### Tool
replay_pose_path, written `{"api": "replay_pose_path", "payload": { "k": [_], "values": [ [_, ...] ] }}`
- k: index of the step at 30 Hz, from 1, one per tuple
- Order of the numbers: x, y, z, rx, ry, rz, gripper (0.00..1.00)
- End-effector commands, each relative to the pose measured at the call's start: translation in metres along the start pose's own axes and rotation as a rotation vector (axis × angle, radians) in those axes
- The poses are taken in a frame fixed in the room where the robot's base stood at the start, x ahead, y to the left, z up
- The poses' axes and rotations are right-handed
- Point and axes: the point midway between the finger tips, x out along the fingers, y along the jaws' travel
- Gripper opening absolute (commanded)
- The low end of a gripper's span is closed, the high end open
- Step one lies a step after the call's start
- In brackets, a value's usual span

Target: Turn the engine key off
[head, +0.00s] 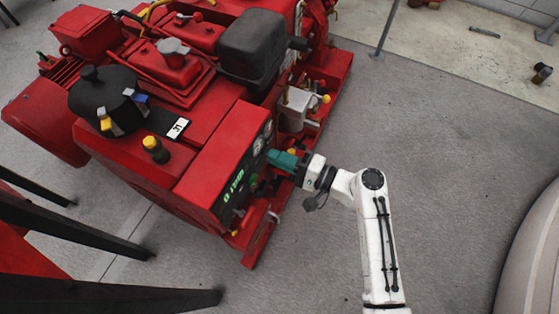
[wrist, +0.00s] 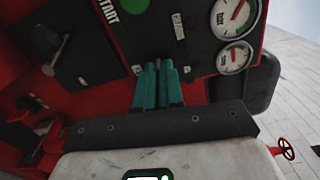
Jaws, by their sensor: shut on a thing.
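The red engine's dark control panel (head: 232,190) faces the right in the head view. In the wrist view the panel (wrist: 152,44) fills the upper middle, with a green round button (wrist: 133,4) and two white dials. My gripper (head: 270,157) reaches the panel from the right with its teal fingers. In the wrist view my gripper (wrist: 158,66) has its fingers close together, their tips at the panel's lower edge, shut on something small. The engine key is hidden between the fingertips, so its angle cannot be seen.
The upper dial (wrist: 234,15) and lower dial (wrist: 235,57) sit right of the fingers in the wrist view. A red valve wheel (wrist: 286,149) is at lower right there. In the head view, dark beams (head: 70,225) stand at lower left; the floor (head: 460,150) on the right is clear.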

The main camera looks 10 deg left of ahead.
Motion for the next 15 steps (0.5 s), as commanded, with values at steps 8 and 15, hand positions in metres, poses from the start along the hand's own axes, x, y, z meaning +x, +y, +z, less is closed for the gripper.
{"api": "replay_pose_path", "payload": {
  "k": [8, 15],
  "values": [
    [0.0021, 0.0009, 0.0012, -0.107, -0.004, -0.001, 0.0],
    [0.0022, -0.0004, 0.0014, -0.136, -0.004, 0.0, 0.0]
  ]
}}
